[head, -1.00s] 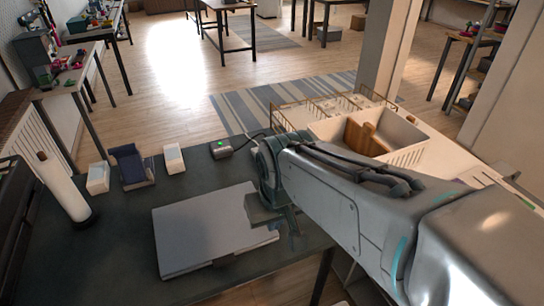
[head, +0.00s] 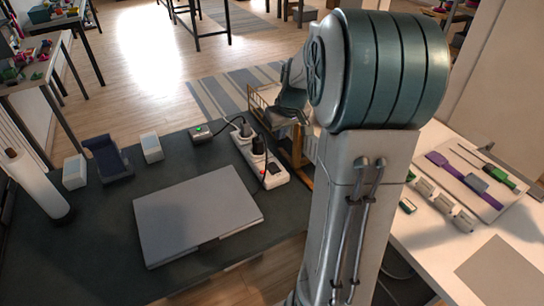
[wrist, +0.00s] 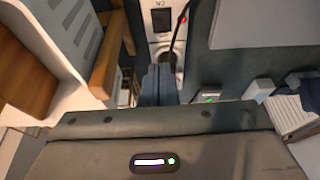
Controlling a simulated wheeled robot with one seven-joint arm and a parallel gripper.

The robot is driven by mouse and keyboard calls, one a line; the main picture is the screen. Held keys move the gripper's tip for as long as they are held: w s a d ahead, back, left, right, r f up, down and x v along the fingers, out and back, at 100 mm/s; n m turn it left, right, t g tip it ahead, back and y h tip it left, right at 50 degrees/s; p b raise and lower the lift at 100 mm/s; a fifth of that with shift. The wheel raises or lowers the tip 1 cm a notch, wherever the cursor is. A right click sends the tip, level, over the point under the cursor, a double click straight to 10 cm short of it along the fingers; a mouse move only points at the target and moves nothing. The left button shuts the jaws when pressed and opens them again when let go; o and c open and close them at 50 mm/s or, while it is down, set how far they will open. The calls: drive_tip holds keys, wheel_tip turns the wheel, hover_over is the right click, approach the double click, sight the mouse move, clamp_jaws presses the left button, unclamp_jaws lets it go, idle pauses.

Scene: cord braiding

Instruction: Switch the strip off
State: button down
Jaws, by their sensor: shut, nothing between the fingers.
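The white power strip (head: 274,181) lies at the right edge of the dark desk, with dark plugs in it. A small red light shows near its front end. In the wrist view the strip (wrist: 162,47) is at the top middle, with a dark rectangular part (wrist: 161,20) and a red glow beside it. A black cord crosses it. My gripper (wrist: 160,70) is shut and empty, its fingers pointing at the strip and covering part of it. I cannot tell whether it touches. In the head view my gripper (head: 290,112) is just beyond the strip, partly hidden by my arm.
A closed silver laptop (head: 195,218) lies left of the strip. A small grey box with a green light (head: 201,135) is joined to it by a cable. A wooden and wire rack stands close on the right. A white table (head: 430,228) with tools is at right.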

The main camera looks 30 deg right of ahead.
sight(273, 164)
drive_tip(key=x, duration=0.9)
drive_tip(key=s+x, duration=0.1)
drive_tip(key=x, duration=0.4)
drive_tip(key=shift+f+p, duration=0.1)
drive_tip(key=shift+p, duration=0.25)
